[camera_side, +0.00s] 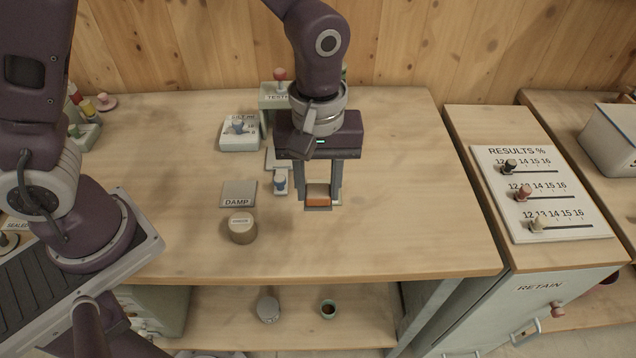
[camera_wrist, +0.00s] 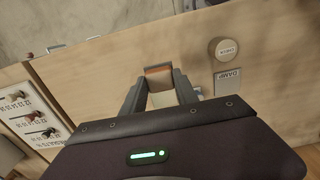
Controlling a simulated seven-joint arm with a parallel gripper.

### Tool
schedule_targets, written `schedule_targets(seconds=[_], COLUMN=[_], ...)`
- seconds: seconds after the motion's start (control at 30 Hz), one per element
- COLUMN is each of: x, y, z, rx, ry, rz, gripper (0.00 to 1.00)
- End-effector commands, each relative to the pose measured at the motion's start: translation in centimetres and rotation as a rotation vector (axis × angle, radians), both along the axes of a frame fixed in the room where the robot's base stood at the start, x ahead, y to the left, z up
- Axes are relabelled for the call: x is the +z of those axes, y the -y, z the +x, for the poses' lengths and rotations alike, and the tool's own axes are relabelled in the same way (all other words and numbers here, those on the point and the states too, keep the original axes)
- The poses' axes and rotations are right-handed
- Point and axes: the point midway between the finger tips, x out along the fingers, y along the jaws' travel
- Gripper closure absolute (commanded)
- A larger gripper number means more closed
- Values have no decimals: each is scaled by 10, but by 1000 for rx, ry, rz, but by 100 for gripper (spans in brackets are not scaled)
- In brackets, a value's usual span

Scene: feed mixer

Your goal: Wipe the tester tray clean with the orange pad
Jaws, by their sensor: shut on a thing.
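My gripper (camera_side: 319,196) is above the right-middle part of the bench, fingers pointing down. It is shut on the orange pad (camera_side: 318,202), which shows as an orange strip between the fingertips. In the wrist view the pad (camera_wrist: 158,72) also sits between the two fingers. I cannot tell whether the pad touches the bench. The tester (camera_side: 272,97), a pale green unit with a partly hidden label, stands behind and left of my gripper. My arm hides part of it. I cannot make out its tray or any dirt on it.
A DAMP plate (camera_side: 238,195) and a round labelled tub (camera_side: 242,228) lie left of my gripper. A RESULTS board (camera_side: 540,195) is on the right cabinet. The bench front right is clear.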

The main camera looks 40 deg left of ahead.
Motion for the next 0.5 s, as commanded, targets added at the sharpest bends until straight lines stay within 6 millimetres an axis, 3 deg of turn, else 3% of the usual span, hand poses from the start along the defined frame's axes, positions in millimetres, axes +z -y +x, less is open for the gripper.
schedule_targets(seconds=[0.17, 0.4, 0.5], x=[-1, -7, -9], y=[-20, -104, -140], z=[22, 83, 99], rx=[8, 12, 9], ry=[1, -1, 0], rz=[0, 1, 0], gripper=[97, 97, 97])
